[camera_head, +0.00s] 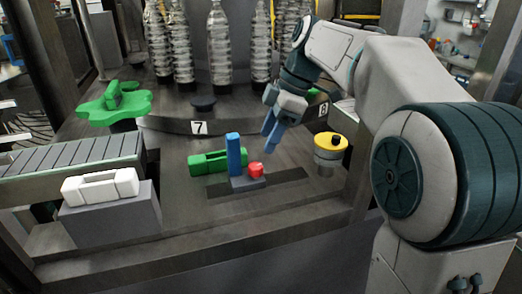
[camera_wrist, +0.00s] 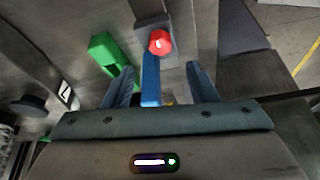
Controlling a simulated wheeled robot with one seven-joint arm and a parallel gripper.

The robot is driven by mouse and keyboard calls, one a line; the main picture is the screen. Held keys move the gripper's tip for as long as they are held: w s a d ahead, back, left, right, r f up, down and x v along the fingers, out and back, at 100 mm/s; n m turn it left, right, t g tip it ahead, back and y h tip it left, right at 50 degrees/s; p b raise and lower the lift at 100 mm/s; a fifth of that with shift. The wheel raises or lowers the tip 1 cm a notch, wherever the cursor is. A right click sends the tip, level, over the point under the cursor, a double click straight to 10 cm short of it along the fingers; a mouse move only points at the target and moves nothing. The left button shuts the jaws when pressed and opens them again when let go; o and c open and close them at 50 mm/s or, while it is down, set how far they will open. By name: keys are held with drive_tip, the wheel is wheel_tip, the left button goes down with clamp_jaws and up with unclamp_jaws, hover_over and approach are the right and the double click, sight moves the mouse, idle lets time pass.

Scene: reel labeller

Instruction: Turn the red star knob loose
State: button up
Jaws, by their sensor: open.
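The red star knob (camera_head: 256,169) sits low beside the blue upright post (camera_head: 234,155), on a grey base block in a dark slot of the machine deck. My gripper (camera_head: 269,136) is open and empty, above the knob and slightly to its right. In the wrist view the red knob (camera_wrist: 160,42) lies ahead of the fingertips, and the blue post (camera_wrist: 151,80) shows between the two fingers (camera_wrist: 161,84). No contact with the knob shows.
A green handled block (camera_head: 208,163) lies left of the post. A yellow-topped cylinder (camera_head: 329,148) stands to the right. A green star-shaped piece (camera_head: 114,104), a white handled block (camera_head: 100,187) and a slatted conveyor (camera_head: 70,156) are at left. Clear bottles (camera_head: 220,50) stand behind.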

drive_tip(key=v, duration=0.6)
drive_tip(key=shift+p, duration=0.35)
drive_tip(key=s+d+f+m+t+h+p, duration=0.1)
drive_tip(key=s+d+f+m, duration=0.3)
drive_tip(key=s+f+m, duration=0.5)
drive_tip(key=s+d+f+m+t+h+p, duration=0.1)
drive_tip(key=s+d+f+m+t+h, duration=0.1)
drive_tip(key=s+f+m, duration=0.7)
drive_tip(key=s+d+m+h, duration=0.1)
drive_tip(key=d, duration=0.1)
drive_tip(key=shift+s+d+f+h+p, duration=0.3)
drive_tip(key=shift+s+d+f+p, duration=0.05)
drive_tip(key=shift+f+p, duration=0.05)
